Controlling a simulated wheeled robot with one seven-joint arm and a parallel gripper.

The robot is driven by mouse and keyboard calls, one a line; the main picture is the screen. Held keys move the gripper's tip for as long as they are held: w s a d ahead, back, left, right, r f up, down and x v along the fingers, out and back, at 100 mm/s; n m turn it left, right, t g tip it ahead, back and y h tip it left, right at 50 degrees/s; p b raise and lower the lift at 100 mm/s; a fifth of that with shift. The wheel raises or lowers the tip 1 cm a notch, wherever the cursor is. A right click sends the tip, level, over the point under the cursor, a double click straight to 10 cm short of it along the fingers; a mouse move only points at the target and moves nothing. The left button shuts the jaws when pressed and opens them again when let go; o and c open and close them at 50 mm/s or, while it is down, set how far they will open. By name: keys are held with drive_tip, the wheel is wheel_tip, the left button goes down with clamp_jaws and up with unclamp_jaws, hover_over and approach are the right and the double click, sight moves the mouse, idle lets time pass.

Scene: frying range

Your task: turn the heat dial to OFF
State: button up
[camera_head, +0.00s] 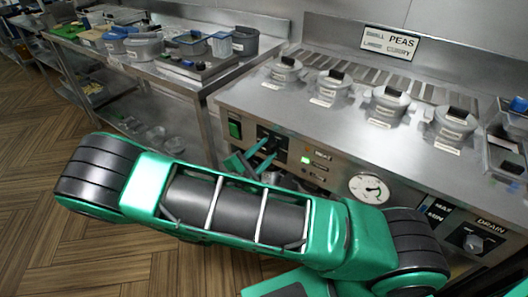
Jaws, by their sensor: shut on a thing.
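The heat dial (270,141) is on a dark plate at the left part of the fryer's steel front panel. My gripper (265,152) reaches up to it from below, its teal fingers shut on the dial. The fingers cover most of the dial, so its pointer and its setting cannot be read. My green and black arm crosses the lower middle of the view and hides part of the panel.
Beside the dial are a green switch (235,129) and a lit green lamp (305,160). A round gauge (369,188) and the drain knob (473,243) are farther right. Lidded pots (334,86) stand on the range top. Wooden floor (45,130) is clear at left.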

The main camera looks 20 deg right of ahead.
drive_tip(key=shift+a+f+n, duration=0.15)
drive_tip(key=shift+a+n, duration=0.1)
drive_tip(key=shift+n, duration=0.15)
drive_tip(key=o, duration=1)
drive_tip(key=shift+o, duration=0.2)
drive_tip(key=shift+d, duration=0.1)
drive_tip(key=v, duration=1)
drive_tip(key=shift+s+a, duration=0.2)
drive_tip(key=shift+a, duration=0.1)
